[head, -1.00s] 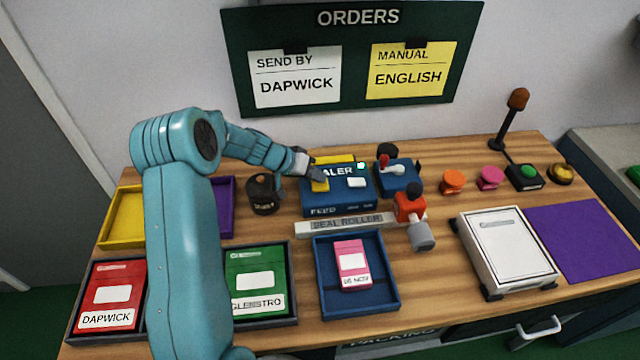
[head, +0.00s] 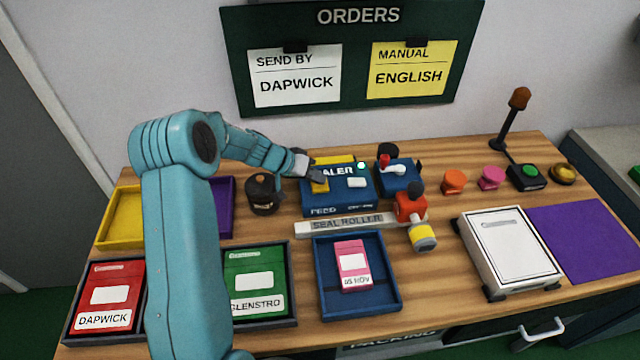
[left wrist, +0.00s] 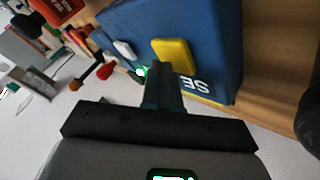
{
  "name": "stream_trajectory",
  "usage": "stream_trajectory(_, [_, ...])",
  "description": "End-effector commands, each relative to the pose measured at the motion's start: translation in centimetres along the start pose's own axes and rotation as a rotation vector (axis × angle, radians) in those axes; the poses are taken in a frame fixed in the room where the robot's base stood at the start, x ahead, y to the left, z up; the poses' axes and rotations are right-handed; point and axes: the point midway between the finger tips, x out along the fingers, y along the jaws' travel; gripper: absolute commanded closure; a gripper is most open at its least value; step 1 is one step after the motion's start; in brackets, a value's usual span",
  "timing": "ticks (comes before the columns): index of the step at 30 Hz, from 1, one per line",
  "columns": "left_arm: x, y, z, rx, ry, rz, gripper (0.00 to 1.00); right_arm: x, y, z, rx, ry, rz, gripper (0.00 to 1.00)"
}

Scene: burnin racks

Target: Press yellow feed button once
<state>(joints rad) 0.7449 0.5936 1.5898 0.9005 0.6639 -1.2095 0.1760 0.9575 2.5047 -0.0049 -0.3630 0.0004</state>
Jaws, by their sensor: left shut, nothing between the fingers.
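The blue sealer box (head: 345,202), marked FEED on its front, stands at the middle of the bench. The yellow feed button (head: 320,188) is on its top left, beside a white button (head: 356,182) and a lit green lamp (head: 361,166). My left gripper (head: 316,177) is shut and empty, with its tips at the yellow button. In the left wrist view the fingertips (left wrist: 161,68) overlap the edge of the yellow button (left wrist: 174,52); I cannot tell whether they touch or press it. My right gripper is not in view.
A red-orange roller tool (head: 410,207) with a yellow-banded end (head: 424,237) stands right of the SEAL ROLLER strip (head: 347,223). A dark pot (head: 262,193) is close left of the sealer. A blue tray (head: 389,304) holds a pink packet (head: 352,264) in front.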

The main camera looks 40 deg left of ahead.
Motion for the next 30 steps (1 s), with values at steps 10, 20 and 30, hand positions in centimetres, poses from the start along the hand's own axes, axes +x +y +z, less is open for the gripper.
stream_trajectory(10, [0.1, 0.0, 0.1, 0.0, -0.002, 0.0, 1.0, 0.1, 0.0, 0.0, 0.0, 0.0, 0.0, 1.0])
stream_trajectory(20, [-0.8, 0.6, -0.6, 0.001, -0.001, 0.0, 1.0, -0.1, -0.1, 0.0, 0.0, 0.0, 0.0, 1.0])
stream_trajectory(30, [-1.2, 0.9, -0.8, 0.0, -0.001, 0.0, 1.0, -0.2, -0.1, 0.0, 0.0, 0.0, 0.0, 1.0])
